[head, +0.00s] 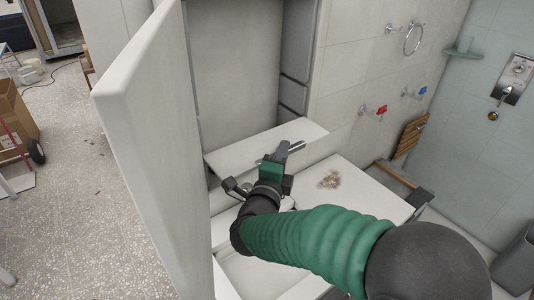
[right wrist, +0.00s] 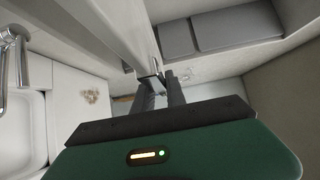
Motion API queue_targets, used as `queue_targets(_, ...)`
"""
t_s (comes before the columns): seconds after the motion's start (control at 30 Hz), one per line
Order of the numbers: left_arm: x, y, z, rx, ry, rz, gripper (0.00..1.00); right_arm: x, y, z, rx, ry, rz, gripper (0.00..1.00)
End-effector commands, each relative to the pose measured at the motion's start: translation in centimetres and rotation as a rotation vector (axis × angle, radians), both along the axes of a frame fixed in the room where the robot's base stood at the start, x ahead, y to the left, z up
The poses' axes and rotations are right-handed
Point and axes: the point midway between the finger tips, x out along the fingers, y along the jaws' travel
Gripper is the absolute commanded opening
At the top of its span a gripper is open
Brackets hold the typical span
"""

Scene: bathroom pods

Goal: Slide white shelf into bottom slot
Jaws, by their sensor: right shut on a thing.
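The white shelf (head: 240,150) lies across the lower part of the open cabinet (head: 235,70), its right end jutting past the cabinet's right side. My right gripper (head: 289,147) is shut on the shelf's front edge. In the right wrist view, the fingertips (right wrist: 160,82) close on the edge of a white panel, which looks like the shelf (right wrist: 115,35). The cabinet's right inner wall has grey panels (head: 293,95) with gaps between them. The bottom slot is not clearly visible, and I cannot tell whether the shelf is in it. My left gripper is out of view.
The open white cabinet door (head: 150,130) stands tall to the left of my right arm. A white counter (head: 365,190) with a small brown pile (head: 329,180) lies below and right. Red (head: 375,110) and blue (head: 415,92) valve handles and a towel ring (head: 412,40) project from the wall.

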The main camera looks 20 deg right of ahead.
Motion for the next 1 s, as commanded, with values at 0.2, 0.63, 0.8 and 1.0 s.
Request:
queue_targets(0.2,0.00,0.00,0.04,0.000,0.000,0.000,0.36,0.01,0.00,0.12,0.000,-0.002,0.000,0.00)
queue_targets(0.63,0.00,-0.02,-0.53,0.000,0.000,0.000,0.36,0.02,0.01,0.09,0.000,-0.001,0.001,0.00)
queue_targets(0.8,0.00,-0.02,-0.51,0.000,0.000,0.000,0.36,0.03,0.01,0.11,0.000,-0.002,0.000,0.00)
queue_targets(1.0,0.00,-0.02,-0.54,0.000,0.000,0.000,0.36,0.44,0.17,0.11,0.000,-0.002,0.000,0.00)
